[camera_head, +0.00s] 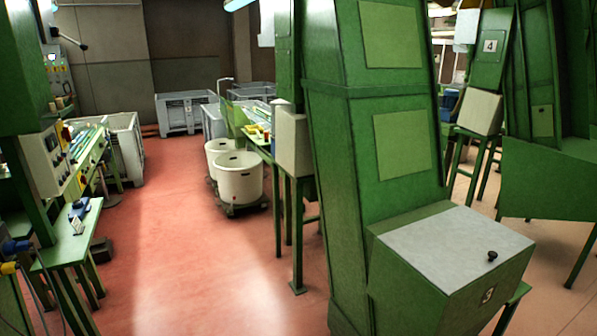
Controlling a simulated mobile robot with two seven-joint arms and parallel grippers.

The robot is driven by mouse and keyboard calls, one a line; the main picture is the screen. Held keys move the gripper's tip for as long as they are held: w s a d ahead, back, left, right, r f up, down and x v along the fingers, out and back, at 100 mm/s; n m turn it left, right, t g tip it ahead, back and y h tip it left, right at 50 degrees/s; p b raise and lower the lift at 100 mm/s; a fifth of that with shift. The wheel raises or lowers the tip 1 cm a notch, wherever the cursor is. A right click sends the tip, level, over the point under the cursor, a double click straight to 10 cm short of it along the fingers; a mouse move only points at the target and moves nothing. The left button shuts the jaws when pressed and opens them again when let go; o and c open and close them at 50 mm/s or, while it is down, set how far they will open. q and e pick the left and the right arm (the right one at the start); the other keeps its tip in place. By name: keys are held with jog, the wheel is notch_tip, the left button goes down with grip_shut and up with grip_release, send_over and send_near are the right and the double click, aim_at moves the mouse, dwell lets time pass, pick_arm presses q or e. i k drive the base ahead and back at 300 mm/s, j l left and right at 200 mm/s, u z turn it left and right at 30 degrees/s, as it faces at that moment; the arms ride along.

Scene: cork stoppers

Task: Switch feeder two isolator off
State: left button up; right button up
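No feeder marked two can be read in the head view. A tall green machine (340,150) stands close in front, and its grey-topped box (455,245) carries the number 3 and a black knob. Another green machine at the right has a plate marked 4 (490,46). A control panel with buttons and coloured knobs (60,160) is at the left; I cannot tell whether an isolator is among them. Neither of my grippers is in view.
Red floor (190,230) lies open between the left bench (68,240) and the green machine. Two white tubs (240,183) stand on a low dolly beyond. Grey crates (183,113) stand at the back. Thin machine legs (298,240) reach the floor beside the aisle.

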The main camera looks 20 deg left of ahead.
aim_at(66, 134)
jog(key=i+j+u, duration=0.25)
jog(key=u, duration=0.2)
jog(key=i+u, duration=1.15)
jog(key=i, duration=1.35)
jog(key=i+u, duration=0.35)
jog(key=i+l+u, duration=0.55)
jog(key=i+u, duration=0.2)
jog(key=i+l+u, duration=0.3)
jog(key=u, duration=0.15)
jog(key=i+l+u, duration=0.6)
jog(key=l+u, duration=0.3)
